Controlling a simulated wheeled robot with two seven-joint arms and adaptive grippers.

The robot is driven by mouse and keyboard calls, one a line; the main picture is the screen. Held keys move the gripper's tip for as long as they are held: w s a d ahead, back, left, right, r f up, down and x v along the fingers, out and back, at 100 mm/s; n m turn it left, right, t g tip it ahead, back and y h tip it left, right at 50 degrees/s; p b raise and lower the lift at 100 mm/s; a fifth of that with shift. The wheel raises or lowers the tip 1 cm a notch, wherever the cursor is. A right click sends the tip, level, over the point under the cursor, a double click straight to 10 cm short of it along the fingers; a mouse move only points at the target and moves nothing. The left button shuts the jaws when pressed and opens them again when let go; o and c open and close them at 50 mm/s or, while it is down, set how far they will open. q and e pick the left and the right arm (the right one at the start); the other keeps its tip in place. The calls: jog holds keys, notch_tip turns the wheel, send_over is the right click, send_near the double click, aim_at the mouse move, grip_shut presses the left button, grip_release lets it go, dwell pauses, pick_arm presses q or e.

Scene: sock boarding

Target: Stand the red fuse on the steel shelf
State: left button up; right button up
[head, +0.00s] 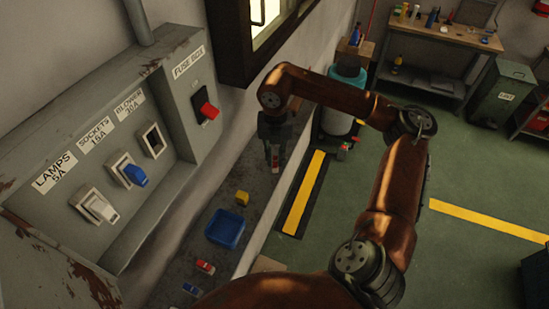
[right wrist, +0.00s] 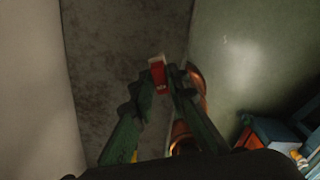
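My right gripper (head: 275,160) points down over the far part of the grey steel shelf (head: 258,180) below the fuse box. Its fingers are closed on a small red fuse with a white end (head: 275,167). In the right wrist view the red fuse (right wrist: 158,75) sits between the fingertips (right wrist: 162,88), with the shelf surface (right wrist: 120,40) beyond it. I cannot tell whether the fuse touches the shelf. Another red and white piece (head: 205,267) lies on the near part of the shelf. My left gripper is not in view.
A blue tray (head: 225,229), a yellow block (head: 242,198) and a blue piece (head: 192,289) are on the shelf. The fuse box (head: 150,75) has a white holder (head: 95,205), a blue one (head: 134,174), an open slot (head: 153,141) and a red switch (head: 208,110).

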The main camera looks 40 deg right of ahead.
aim_at(275, 159)
jog(key=shift+o, duration=1.4)
notch_tip(275, 159, up, 12)
